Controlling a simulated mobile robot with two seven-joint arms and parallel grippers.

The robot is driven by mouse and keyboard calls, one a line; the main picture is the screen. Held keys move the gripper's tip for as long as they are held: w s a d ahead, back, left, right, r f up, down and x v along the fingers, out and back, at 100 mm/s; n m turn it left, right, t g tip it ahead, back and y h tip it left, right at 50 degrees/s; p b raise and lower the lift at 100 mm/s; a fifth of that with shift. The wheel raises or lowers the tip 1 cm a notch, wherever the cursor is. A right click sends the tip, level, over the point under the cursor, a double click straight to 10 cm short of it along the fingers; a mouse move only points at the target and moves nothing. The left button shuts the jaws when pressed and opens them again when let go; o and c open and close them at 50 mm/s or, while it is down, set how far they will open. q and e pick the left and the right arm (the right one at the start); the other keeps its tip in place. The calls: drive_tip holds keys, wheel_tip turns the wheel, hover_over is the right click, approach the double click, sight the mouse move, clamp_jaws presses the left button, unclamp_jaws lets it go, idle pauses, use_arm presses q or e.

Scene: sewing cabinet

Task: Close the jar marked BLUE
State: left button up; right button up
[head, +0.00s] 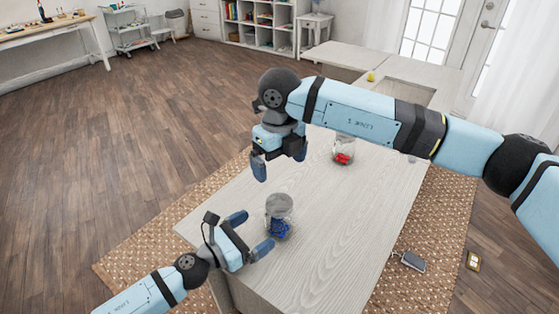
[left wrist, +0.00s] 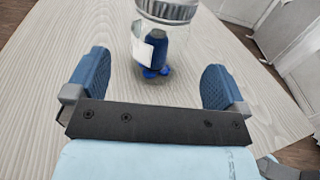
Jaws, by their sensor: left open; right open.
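A clear glass jar (head: 279,204) with blue contents stands upright on the pale wooden cabinet top (head: 330,225). In the left wrist view the jar (left wrist: 178,32) holds a dark blue spool and has a white label, whose writing I cannot read. A grey ribbed band (left wrist: 168,9) rings its top; the top is cut off there, so I cannot tell how the lid sits. My left gripper (head: 252,232) is open, low at the jar's left, its fingers pointing towards it with nothing between them. My right gripper (head: 279,162) is open and empty above the cabinet top, beyond the jar.
A second glass jar (head: 343,151) with red contents stands farther back, beside my right arm. A small yellow object (head: 371,76) lies on the far part of the top. The front left of the top is clear. A woven rug (head: 130,255) lies beneath the cabinet.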

use_arm(q)
drive_tip(key=v, duration=0.6)
drive_tip(key=shift+b, duration=0.3)
drive_tip(key=shift+s+f, duration=0.1)
drive_tip(key=shift+s, duration=0.05)
